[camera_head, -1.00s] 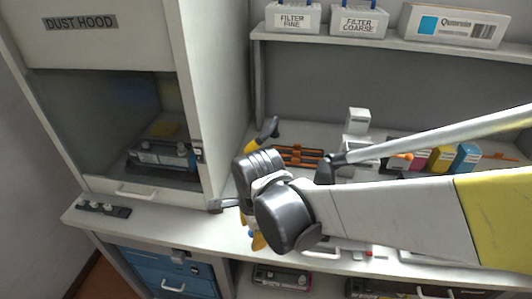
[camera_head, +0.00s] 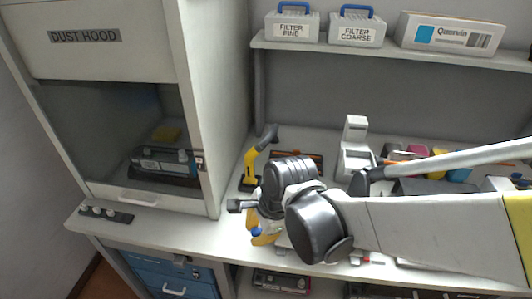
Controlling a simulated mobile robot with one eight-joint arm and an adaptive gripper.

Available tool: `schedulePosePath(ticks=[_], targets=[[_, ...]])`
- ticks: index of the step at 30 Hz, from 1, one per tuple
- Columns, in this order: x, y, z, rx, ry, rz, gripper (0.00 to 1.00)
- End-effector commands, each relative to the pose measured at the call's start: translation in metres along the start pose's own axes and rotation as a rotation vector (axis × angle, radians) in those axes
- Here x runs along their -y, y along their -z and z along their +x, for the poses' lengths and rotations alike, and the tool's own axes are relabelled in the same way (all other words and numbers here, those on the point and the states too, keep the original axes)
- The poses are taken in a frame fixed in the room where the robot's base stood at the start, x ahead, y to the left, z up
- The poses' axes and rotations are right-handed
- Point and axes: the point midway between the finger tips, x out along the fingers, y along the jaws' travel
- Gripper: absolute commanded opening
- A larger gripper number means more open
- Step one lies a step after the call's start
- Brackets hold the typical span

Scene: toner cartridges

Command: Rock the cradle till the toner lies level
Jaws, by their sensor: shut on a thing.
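My gripper (camera_head: 263,238) hangs low over the front of the worktop, left of centre, with its yellow fingers pointing down. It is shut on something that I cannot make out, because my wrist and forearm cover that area. A grey and black toner cartridge (camera_head: 162,160) lies inside the dust hood on a dark base, apart from my gripper. I cannot tell whether that base is the cradle. The toner level is not visible. Another dark cartridge (camera_head: 280,282) lies below the worktop.
The dust hood (camera_head: 110,60) stands at left with its front opening. Filter boxes (camera_head: 292,27) sit on the shelf above.

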Motion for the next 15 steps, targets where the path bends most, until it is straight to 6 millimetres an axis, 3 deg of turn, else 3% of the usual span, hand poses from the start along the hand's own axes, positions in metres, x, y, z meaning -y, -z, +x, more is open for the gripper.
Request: schedulePosePath(ticks=[8,9,11,15], targets=[[-0.0004,0.0001,-0.0004,0.008,0.005,0.001,0.00],[-0.0004,0.0001,-0.0003,0.008,0.005,0.001,0.24],[-0.0004,0.0001,-0.0003,0.008,0.005,0.001,0.42],[-0.0003,0.0001,-0.0003,0.007,0.005,0.001,0.44]])
